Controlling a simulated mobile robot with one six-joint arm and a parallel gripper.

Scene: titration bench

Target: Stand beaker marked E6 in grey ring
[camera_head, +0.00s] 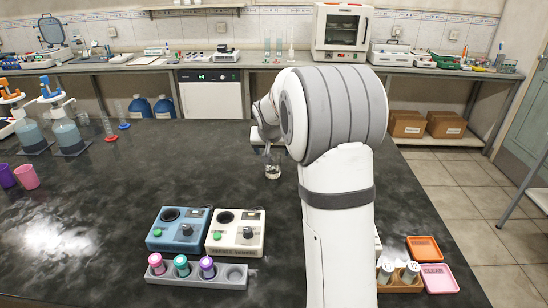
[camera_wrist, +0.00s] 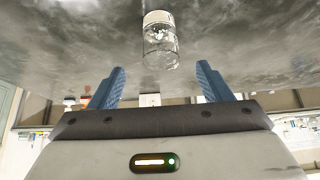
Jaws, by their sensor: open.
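In the head view my gripper is mostly hidden by my arm. I cannot make out a grey ring in either view.
A blue device (camera_head: 178,230) and a white device (camera_head: 235,232) stand front left, behind a grey rack (camera_head: 235,278) with several coloured-capped vials. Dispenser bottles (camera_head: 66,132) and pink and purple cups (camera_head: 27,177) are far left. Orange (camera_head: 424,248) and pink (camera_head: 438,279) trays lie right.

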